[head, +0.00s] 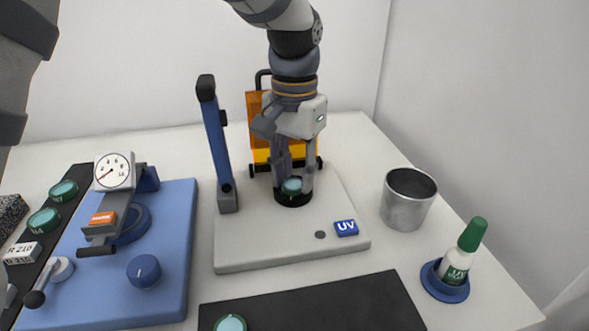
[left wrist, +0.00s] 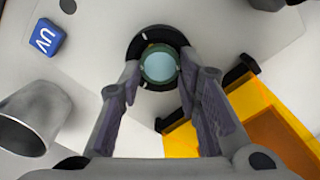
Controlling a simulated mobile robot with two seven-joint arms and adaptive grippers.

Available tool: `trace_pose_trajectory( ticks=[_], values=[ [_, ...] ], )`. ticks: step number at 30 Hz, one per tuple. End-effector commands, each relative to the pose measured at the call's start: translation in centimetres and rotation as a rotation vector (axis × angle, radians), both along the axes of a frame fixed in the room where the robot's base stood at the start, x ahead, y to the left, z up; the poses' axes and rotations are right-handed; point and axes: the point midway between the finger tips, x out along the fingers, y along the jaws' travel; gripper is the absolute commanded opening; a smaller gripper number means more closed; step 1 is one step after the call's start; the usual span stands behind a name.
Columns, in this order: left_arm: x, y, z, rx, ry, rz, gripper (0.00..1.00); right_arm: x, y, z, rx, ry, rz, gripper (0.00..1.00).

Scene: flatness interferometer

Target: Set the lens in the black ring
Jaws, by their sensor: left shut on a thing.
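The lens (head: 291,186), a pale teal disc with a green rim, is between the fingertips of my left gripper (head: 293,176), which is shut on it. The black ring (head: 294,200) stands on the light grey base plate, directly below the lens. In the left wrist view the lens (left wrist: 160,67) lies over the opening of the black ring (left wrist: 147,37), slightly toward the gripper, and the fingers (left wrist: 158,77) reach it from both sides. I cannot tell whether the lens rests in the ring or hovers just above it. My right gripper is not in view.
A blue upright post (head: 217,145) stands left of the ring, with an orange shield (head: 256,104) behind. A metal cup (head: 407,200) and a green-capped bottle (head: 459,258) stand right. A blue dial-gauge stand (head: 170,220) is left. Another green lens (head: 230,323) lies on a dark mat (head: 320,303) in front.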

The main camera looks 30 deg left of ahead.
Motion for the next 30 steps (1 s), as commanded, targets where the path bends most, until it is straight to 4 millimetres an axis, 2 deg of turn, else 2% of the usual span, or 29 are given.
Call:
trace_pose_trajectory(
  ticks=[19, 20, 23, 30],
  values=[
    [-0.2, 0.0, -1.5, -0.001, 0.018, 0.0, 0.06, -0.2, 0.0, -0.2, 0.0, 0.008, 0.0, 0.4],
    [-0.3, -0.1, -1.5, -0.001, 0.019, 0.0, 0.34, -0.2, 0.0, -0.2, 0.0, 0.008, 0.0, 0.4],
    [-0.3, -0.1, -1.6, -0.001, 0.021, 0.0, 0.55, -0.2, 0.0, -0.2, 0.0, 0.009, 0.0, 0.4],
    [-0.3, 0.0, -1.5, 0.0, 0.021, 0.0, 0.55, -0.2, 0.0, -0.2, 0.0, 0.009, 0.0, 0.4]
  ],
)
